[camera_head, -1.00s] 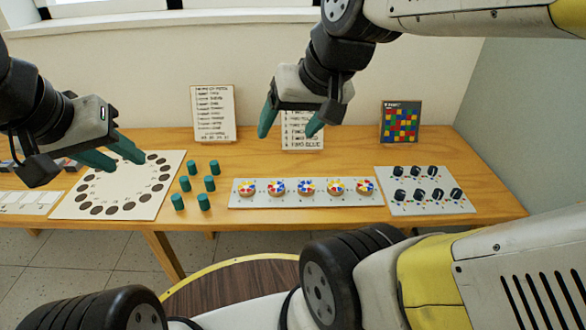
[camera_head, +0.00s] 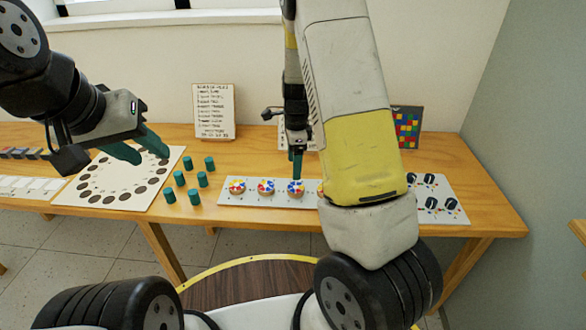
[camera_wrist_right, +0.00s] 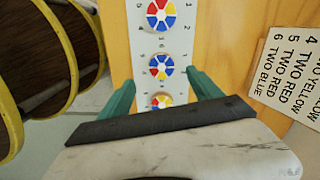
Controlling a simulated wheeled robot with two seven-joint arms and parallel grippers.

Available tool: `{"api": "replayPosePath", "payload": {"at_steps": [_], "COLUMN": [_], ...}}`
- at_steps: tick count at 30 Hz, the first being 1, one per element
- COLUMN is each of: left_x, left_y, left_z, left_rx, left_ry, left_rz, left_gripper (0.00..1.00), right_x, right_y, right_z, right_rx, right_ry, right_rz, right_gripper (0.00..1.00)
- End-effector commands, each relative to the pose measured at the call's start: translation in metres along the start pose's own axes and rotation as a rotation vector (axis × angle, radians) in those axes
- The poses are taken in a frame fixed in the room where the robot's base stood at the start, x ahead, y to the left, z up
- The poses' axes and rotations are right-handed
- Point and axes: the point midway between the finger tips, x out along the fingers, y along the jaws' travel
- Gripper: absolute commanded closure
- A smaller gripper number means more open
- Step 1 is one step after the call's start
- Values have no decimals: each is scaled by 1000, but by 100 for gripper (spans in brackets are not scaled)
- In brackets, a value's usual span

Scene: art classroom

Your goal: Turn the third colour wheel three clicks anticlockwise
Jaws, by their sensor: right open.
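A white board (camera_head: 226,201) on the table carries a row of colour wheels with red, yellow, blue and white sectors. The third wheel from the left (camera_head: 296,188) shows under my right gripper (camera_head: 296,170), which points down close above it. My right forearm hides the wheels farther right. In the right wrist view my right gripper (camera_wrist_right: 160,88) is open, its green fingers on either side of the row. One wheel (camera_wrist_right: 161,66) lies near the fingertip line; a lower one (camera_wrist_right: 161,100) is partly hidden by the gripper body. My left gripper (camera_head: 138,148) is open and empty.
Several green cylinders (camera_head: 178,178) stand left of the board, beside a white sheet with dark discs (camera_head: 122,178). A board with black knobs (camera_head: 455,215) lies to the right. A written card (camera_head: 213,110) and a colour-grid panel (camera_head: 408,126) stand behind.

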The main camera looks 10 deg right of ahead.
Motion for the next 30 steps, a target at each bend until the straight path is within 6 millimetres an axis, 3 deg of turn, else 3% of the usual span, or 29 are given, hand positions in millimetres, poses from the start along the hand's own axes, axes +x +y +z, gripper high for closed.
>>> {"api": "replayPosePath", "payload": {"at_steps": [18,30], "left_x": [0,0], "left_y": [0,0], "left_z": [0,0], "left_rx": [0,0], "left_ry": [0,0], "left_rz": [0,0], "left_gripper": [64,64], "right_x": [82,94], "right_y": [-4,-4], "right_z": [-5,-5], "right_rx": [61,60], "right_ry": [26,26], "right_rz": [15,13], "right_gripper": [26,26]}}
